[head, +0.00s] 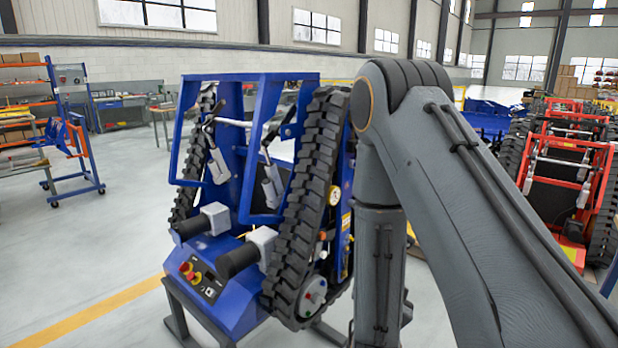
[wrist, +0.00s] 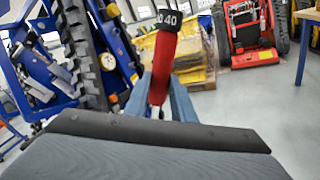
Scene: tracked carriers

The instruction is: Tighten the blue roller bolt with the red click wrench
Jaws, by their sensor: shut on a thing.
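The red click wrench (wrist: 161,66) stands up between the fingers of my gripper (wrist: 165,100) in the wrist view, slightly tilted. Its black end cap bears the number 40. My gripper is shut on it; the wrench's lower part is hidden. In the head view my own arm hides the gripper and wrench. The blue tracked carrier (head: 226,268) stands left of my arm on a dark stand, with its black track (head: 308,180) facing me. The track also shows in the wrist view (wrist: 84,55), left of the wrench and apart from it. I cannot pick out the blue roller bolt.
A red tracked carrier (head: 566,165) stands at the right, also in the wrist view (wrist: 250,30). A yellow pallet load (wrist: 192,65) lies behind the wrench. A blue trolley (head: 80,165) and shelves stand far left. The floor at left is clear.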

